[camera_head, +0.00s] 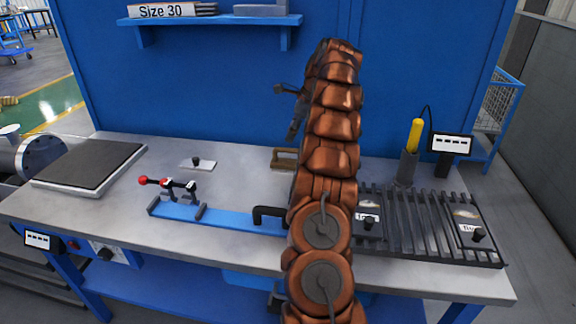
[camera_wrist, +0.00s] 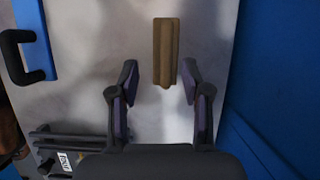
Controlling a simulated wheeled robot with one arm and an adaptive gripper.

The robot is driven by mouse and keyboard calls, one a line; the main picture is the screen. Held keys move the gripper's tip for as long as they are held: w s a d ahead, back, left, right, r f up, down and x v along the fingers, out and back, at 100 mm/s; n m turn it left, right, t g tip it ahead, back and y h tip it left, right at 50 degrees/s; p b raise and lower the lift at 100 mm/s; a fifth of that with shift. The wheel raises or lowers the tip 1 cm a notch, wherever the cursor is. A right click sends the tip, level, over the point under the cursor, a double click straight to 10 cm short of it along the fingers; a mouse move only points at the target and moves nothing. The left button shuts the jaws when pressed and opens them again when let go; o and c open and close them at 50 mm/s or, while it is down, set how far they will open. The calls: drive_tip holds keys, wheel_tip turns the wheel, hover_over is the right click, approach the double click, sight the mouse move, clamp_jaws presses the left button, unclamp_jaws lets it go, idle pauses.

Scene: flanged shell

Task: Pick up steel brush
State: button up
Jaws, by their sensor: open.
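The steel brush appears as a narrow wooden-brown block (camera_wrist: 166,45) lying on the grey bench top, its long side running away from my gripper in the wrist view. In the head view it shows as a small brown piece (camera_head: 284,158) near the back of the bench, partly hidden by my arm. Its bristles cannot be made out. My gripper (camera_wrist: 159,72) is open and empty, with the brush's near end between the fingertips in the picture. I cannot tell the height gap. In the head view my gripper is mostly hidden behind my arm.
A blue rail (camera_head: 222,217) with a black handle and red-knobbed clamp lies left. A slatted rack (camera_head: 428,225) is at right. A yellow-handled tool (camera_head: 415,135) stands in a holder beside a small display (camera_head: 452,142). A blue panel (camera_head: 220,80) rises behind the bench.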

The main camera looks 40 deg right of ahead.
sight(289, 148)
drive_tip(key=shift+s+d+f+m, duration=0.2)
drive_tip(key=shift+d+f+m, duration=0.1)
drive_tip(key=shift+d, duration=0.4)
drive_tip(key=shift+x, duration=1.35)
drive_tip(key=shift+f, duration=0.1)
drive_tip(key=shift+p+x, duration=0.35)
drive_tip(key=shift+x, duration=1.5)
drive_tip(key=shift+f, duration=0.6)
drive_tip(key=shift+c, duration=0.4)
clamp_jaws()
